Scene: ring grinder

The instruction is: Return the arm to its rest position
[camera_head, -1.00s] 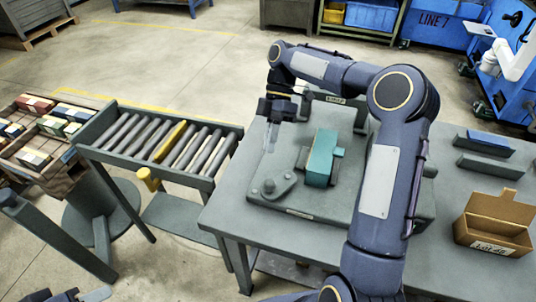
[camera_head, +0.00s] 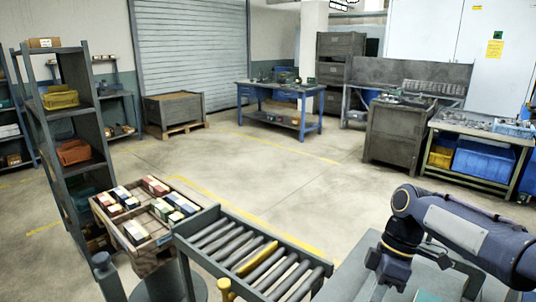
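My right arm comes in from the lower right corner and bends over the grey worktable (camera_head: 345,282). My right gripper (camera_head: 390,276) points down at the table's left part, near the bottom edge of the view. Its fingers are dark and small, so I cannot tell whether they are open or shut. A teal part of the fixture (camera_head: 427,296) just shows at the bottom edge, to the right of the gripper. My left gripper is out of view.
A roller conveyor (camera_head: 250,262) with one yellow roller stands left of the table. Beside it is a tray of small coloured boxes (camera_head: 140,215). A tall shelf (camera_head: 75,140) stands at the left. A blue workbench (camera_head: 280,95) is at the back. The middle floor is clear.

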